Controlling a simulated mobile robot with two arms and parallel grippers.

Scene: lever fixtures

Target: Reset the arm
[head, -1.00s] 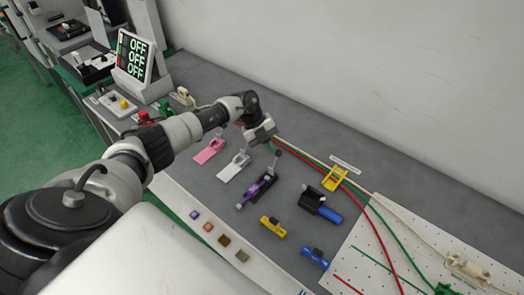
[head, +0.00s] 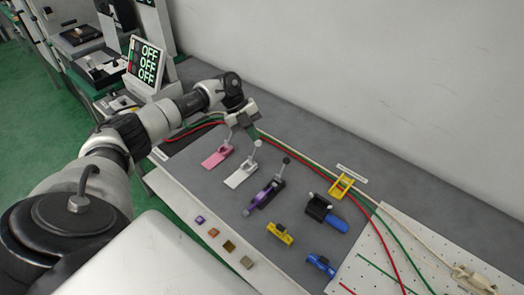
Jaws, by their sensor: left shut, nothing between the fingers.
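My left gripper (head: 246,121) is shut and empty, hanging over the back of the grey bench, just behind the pink and white levers. The pink lever fixture (head: 217,156) and the white lever fixture (head: 241,175) stand in a row, their light handles standing up. The purple and black lever fixture (head: 265,195) is to their right, with a dark-knobbed handle pointing up. Farther right is a black fixture with a blue handle (head: 326,214). I cannot tell whether the gripper touches any handle. My right gripper is not in view.
A yellow bracket (head: 341,187) stands over red, green and white cables along the bench. A yellow fixture (head: 280,233) and a blue one (head: 321,264) are in front. A white perforated board (head: 400,250) is at the right. A display (head: 146,64) reads OFF.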

